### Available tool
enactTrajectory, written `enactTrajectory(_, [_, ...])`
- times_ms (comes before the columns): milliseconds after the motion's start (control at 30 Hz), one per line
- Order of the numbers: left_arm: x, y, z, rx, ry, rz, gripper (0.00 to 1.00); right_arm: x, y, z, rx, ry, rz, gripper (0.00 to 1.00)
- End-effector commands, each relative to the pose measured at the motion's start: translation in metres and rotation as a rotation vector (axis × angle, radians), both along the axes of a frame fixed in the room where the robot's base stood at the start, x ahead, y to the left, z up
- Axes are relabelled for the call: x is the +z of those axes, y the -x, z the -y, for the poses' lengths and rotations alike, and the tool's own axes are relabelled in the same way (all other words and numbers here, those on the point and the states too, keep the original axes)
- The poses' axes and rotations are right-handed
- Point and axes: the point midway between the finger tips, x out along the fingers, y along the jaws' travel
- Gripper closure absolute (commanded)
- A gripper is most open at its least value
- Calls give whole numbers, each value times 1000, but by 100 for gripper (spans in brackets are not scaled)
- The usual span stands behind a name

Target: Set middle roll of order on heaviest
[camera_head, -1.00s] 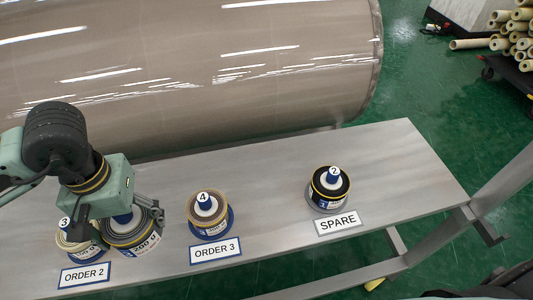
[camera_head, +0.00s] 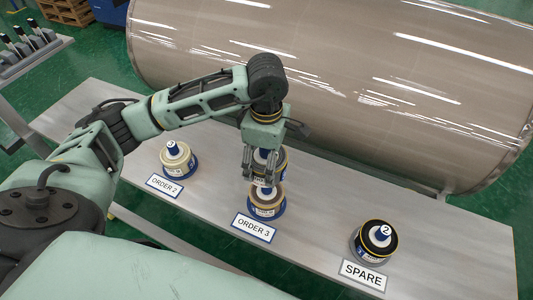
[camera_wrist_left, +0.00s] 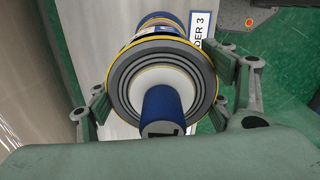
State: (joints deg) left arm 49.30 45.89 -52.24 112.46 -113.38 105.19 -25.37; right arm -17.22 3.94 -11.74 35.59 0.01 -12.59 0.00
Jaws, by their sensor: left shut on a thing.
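My left gripper (camera_head: 262,178) is shut on the roll marked 1 (camera_head: 281,160), which has grey and black rings, a yellow edge and a blue core; it fills the middle of the left wrist view (camera_wrist_left: 120,78). In the head view it overlaps the tan roll (camera_head: 267,209) in its blue holder behind the ORDER 3 sign (camera_head: 254,228). I cannot tell whether they touch. The small cream roll marked 3 (camera_head: 178,158) stands behind the ORDER 2 sign (camera_head: 164,187). The black roll marked 2 (camera_head: 378,244) stands behind the SPARE sign (camera_head: 363,276). My right gripper is not in view.
The grey table (camera_head: 330,190) is bare between ORDER 3 and SPARE. A large shiny beige cylinder (camera_head: 330,75) lies along its back. A rack with dark-tipped items (camera_head: 25,45) stands at the far left.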

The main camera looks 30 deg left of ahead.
Motion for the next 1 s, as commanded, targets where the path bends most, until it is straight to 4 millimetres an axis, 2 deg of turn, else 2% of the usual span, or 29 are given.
enactTrajectory(267, [-10, 0, 0, 14, 1, -1, 58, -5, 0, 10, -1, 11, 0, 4])
enactTrajectory(767, [-48, 0, 0, 12, 0, -1, 58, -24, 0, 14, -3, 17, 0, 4])
enactTrajectory(1000, [-69, 0, 0, 11, 1, 0, 58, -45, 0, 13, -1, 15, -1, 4])
